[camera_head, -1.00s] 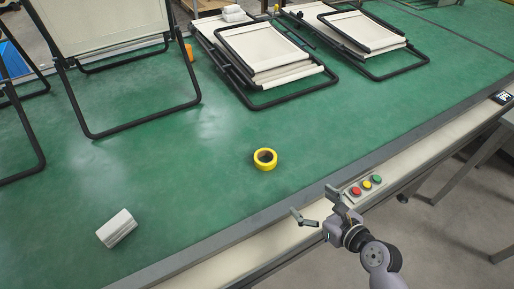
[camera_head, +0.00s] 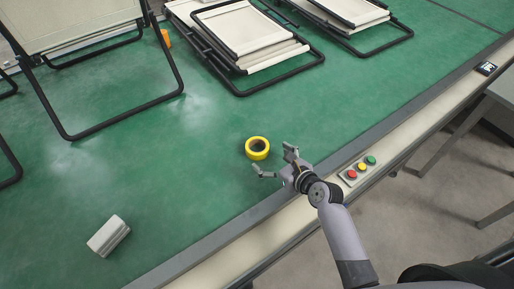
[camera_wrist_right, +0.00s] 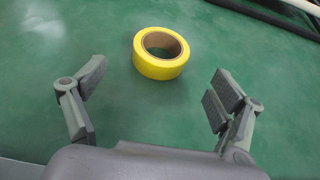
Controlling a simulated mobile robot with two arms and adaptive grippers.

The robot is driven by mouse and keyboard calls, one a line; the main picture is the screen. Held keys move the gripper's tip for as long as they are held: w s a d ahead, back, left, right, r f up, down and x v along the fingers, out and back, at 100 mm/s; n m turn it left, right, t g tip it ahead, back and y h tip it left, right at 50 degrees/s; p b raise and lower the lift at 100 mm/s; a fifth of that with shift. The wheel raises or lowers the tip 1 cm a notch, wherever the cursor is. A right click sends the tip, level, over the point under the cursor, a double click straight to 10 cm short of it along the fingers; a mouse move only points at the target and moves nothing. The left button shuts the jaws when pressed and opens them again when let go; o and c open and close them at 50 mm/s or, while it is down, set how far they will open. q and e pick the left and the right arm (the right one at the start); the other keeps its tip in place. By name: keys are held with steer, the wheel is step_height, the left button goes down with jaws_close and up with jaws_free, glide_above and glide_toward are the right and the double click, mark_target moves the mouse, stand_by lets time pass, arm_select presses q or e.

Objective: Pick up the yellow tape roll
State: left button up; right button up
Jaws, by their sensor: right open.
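The yellow tape roll (camera_head: 257,148) lies flat on the green table top, with its brown core facing up. My right gripper (camera_head: 273,161) is open and empty, close to the roll on its near side. In the right wrist view the roll (camera_wrist_right: 160,66) lies ahead of the two spread fingers, roughly centred between them, and neither finger touches it. My right gripper (camera_wrist_right: 160,92) frames bare green surface between its fingers. My left gripper is in neither view.
A white block-like stack (camera_head: 108,236) lies at the left. A black-framed folding lounger (camera_head: 100,50) stands at the upper left, and folded ones (camera_head: 250,45) lie at the back. A button box (camera_head: 361,168) sits on the near ledge. The table around the roll is clear.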

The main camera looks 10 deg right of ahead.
mark_target(253, 144)
steer(key=x, duration=0.6)
steer(key=shift+d+r, duration=0.1)
steer(key=shift+r, duration=0.1)
steer(key=shift+c, duration=0.4)
steer(key=c, duration=1.3)
steer(key=shift+r, duration=0.1)
